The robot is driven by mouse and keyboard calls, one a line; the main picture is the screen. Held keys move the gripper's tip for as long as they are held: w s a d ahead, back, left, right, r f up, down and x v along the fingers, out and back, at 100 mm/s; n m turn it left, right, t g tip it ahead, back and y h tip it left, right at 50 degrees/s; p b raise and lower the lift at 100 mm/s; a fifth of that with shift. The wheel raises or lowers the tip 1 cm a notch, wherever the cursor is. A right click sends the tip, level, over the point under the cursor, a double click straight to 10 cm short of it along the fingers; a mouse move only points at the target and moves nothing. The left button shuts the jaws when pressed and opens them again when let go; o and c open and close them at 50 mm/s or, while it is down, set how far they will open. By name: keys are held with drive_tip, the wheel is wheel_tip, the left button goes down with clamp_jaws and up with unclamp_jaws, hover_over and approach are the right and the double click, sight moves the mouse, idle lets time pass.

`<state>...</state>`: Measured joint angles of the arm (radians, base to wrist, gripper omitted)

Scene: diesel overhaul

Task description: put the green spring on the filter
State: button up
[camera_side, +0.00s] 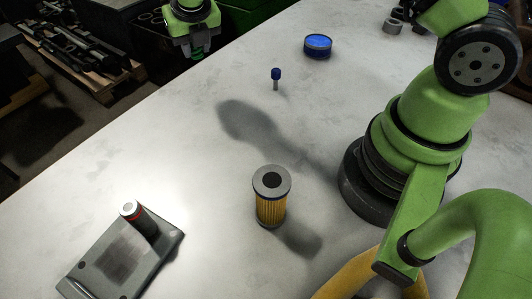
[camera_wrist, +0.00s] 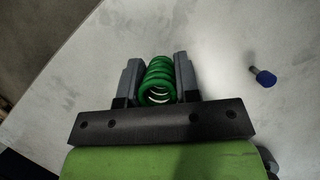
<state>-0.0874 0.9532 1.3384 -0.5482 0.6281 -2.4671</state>
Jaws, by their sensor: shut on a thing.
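The green spring (camera_wrist: 158,78) is between the two grey fingers of my gripper (camera_wrist: 158,76) in the wrist view. My gripper is shut on it. In the side view my gripper (camera_side: 197,50) is at the top, left of centre, over the far edge of the table, with a bit of the green spring (camera_side: 197,53) showing below it. The filter (camera_side: 271,206), a yellow pleated cylinder with a grey top and a dark centre, stands upright mid-table in the side view. My gripper is well apart from it. The filter is not in the wrist view.
A small blue-topped pin (camera_side: 276,78) stands on the table; it also shows in the wrist view (camera_wrist: 264,77). A blue round tin (camera_side: 318,46) is behind it. A grey plate device (camera_side: 120,262) with a dark red-banded post lies front left. The table between is clear.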

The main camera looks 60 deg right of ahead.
drive_tip(key=s+a+r+m+g+h, duration=0.2)
drive_tip(key=s+a+r+m, duration=0.1)
drive_tip(key=s+a+m, duration=0.4)
wheel_tip(320, 180, up, 7)
drive_tip(key=m+g+y, duration=0.5)
drive_tip(key=m+g, duration=0.1)
drive_tip(key=m, duration=2.1)
hover_over(278, 186)
drive_tip(key=w, duration=0.1)
wheel_tip(278, 186, down, 9)
drive_tip(key=shift+w+d+f, duration=0.1)
drive_tip(key=shift+d, duration=0.05)
drive_tip(key=shift+f, duration=0.1)
drive_tip(key=o, duration=0.9)
